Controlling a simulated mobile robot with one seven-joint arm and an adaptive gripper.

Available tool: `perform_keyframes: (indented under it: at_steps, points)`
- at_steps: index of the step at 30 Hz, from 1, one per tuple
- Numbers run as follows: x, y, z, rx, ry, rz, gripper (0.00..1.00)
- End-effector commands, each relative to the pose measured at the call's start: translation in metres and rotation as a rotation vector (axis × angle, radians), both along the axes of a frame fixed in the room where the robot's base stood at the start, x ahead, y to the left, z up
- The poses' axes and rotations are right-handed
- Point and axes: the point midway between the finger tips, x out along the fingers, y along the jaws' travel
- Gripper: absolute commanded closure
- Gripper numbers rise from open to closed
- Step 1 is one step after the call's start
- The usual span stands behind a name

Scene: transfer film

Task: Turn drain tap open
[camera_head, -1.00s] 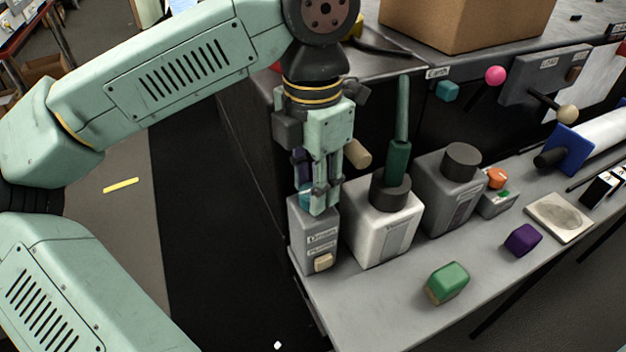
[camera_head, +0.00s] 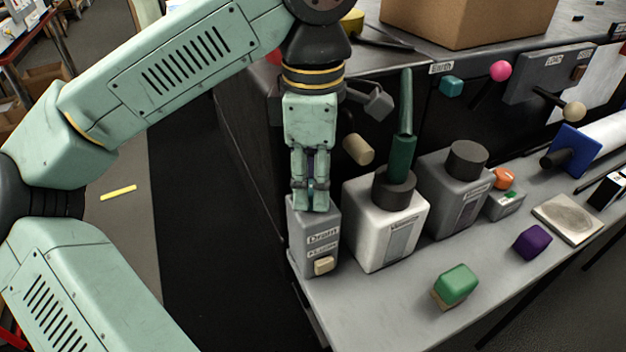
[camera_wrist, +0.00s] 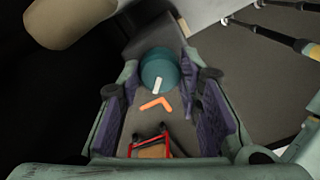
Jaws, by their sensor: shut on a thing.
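The drain tap is a grey box labelled "Drain" (camera_head: 318,240) on the left end of the bench, with a beige block on its front. Its round teal knob (camera_wrist: 160,70) shows in the wrist view, with a white pointer line towards an orange angled mark (camera_wrist: 156,104) on the box top. My gripper (camera_head: 311,190) points straight down over the box. In the wrist view my gripper (camera_wrist: 160,82) has its purple-padded fingers on either side of the knob, shut on it. In the head view the fingers mostly hide the knob.
A white bottle (camera_head: 383,230) with a dark cap and green-handled tool stands right beside the box. A grey bottle (camera_head: 452,195) is further right. A beige knob (camera_head: 358,149) juts out behind my gripper. Green (camera_head: 456,284) and purple (camera_head: 532,242) blocks lie at the front.

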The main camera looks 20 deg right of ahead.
Motion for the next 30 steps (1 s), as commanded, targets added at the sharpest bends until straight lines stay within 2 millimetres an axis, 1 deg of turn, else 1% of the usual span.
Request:
perform_keyframes:
  at_steps: [9,18,24,30]
  points:
    - [0.0004,-0.0001,0.0017,-0.003,-0.001,-0.299,0.96]
    - [0.0003,-0.0001,0.0018,-0.003,-0.001,-0.555,0.96]
    - [0.0003,-0.0001,0.0018,-0.003,-0.002,-0.678,0.96]
    - [0.0004,-0.0001,0.0017,-0.004,-0.003,-0.752,0.96]
